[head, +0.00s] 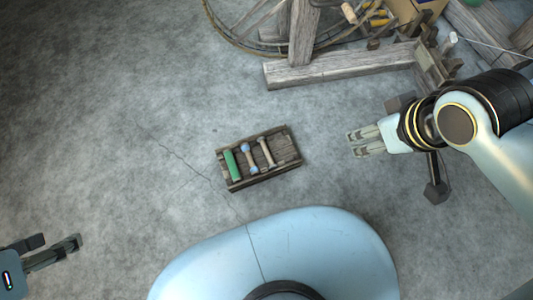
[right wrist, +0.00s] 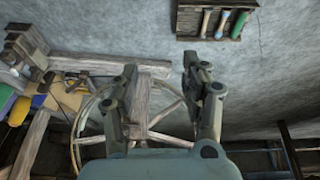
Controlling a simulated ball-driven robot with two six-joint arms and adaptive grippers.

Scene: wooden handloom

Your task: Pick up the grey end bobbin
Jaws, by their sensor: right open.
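The grey end bobbin (head: 266,152) lies at the right end of a row of bobbins in a small wooden tray (head: 265,177) on the floor. In the right wrist view it is the pale one (right wrist: 206,23) at the left of the row, near the top edge. My right gripper (head: 352,143) is open and empty, to the right of the tray and apart from it. Its two spread fingers (right wrist: 162,78) also show in the right wrist view with nothing between them. My left gripper (head: 63,239) is at the bottom left, far from the tray, its fingers apart and empty.
A blue-ended bobbin (head: 248,158) and a green bobbin (head: 231,164) share the tray. A wooden beam (head: 335,68) and a spoked wheel (head: 240,40) stand at the back. Clear concrete floor (head: 110,120) lies left of the tray.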

